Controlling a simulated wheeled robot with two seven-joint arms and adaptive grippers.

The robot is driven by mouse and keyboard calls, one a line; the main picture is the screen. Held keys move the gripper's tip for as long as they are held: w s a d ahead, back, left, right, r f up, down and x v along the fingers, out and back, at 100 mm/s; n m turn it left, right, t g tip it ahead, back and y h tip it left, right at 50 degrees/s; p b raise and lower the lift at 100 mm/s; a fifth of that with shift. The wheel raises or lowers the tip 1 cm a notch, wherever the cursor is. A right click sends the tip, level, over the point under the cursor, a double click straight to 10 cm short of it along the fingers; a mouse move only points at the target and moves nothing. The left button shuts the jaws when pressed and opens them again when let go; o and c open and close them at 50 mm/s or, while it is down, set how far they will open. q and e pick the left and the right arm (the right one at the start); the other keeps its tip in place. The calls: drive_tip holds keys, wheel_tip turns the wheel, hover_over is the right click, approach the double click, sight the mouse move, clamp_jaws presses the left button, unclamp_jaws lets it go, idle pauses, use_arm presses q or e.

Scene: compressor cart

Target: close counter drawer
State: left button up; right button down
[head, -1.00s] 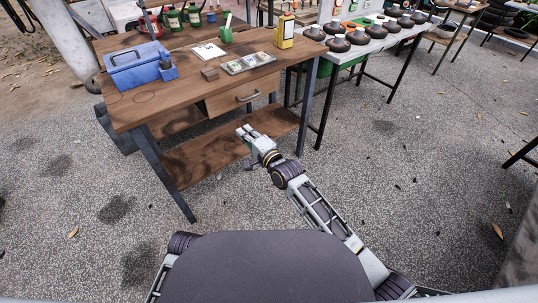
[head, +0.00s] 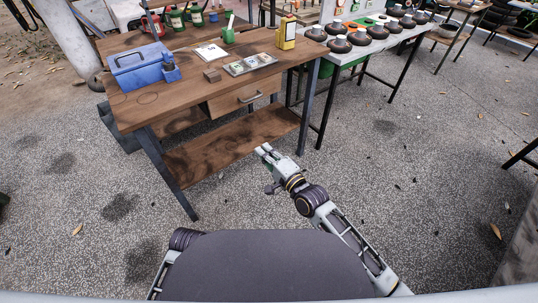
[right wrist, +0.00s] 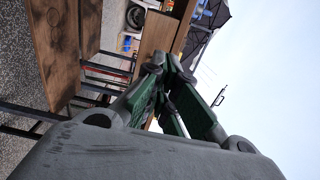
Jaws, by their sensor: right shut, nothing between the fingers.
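The counter drawer (head: 244,98) has a wooden front and a grey bar handle (head: 251,98). It sits under the front edge of the wooden counter (head: 180,95); its front lies close to that edge, and I cannot tell whether a small gap is left. My right gripper (head: 263,150) is below and a little right of the drawer in the head view, apart from it, shut and empty. Its dark green fingers also show in the right wrist view (right wrist: 172,85). My left gripper is out of view.
On the counter stand a blue toolbox (head: 140,68), a tray (head: 250,65), a green cup (head: 228,36) and a yellow can (head: 287,33). A lower shelf (head: 225,145) and dark metal legs are below.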

drive_tip(key=shift+v, duration=1.15)
